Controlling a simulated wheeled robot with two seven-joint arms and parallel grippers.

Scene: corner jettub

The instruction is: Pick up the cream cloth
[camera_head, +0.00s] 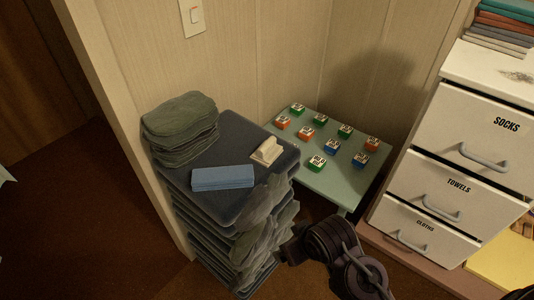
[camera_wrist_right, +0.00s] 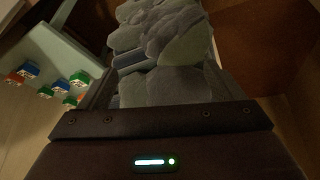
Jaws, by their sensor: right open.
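The cream cloth (camera_head: 267,152) is a small folded bundle. It lies on the dark top tray of a stack (camera_head: 238,127), near its right edge, in the head view. A folded blue cloth (camera_head: 222,178) lies in front of it to the left. My right gripper (camera_head: 290,250) is low beside the stack's front right side, below and apart from the cream cloth. It is open and faces grey-green cloths (camera_wrist_right: 160,45) in the right wrist view, where the cream cloth does not show. My left gripper is not in view.
Grey-green folded cloths (camera_head: 180,128) are piled at the tray's back left. A pale green table (camera_head: 345,182) with several small coloured boxes stands right of the stack. White labelled drawers (camera_head: 455,150) stand further right. Walls close in behind. Open brown floor (camera_head: 85,220) lies to the left.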

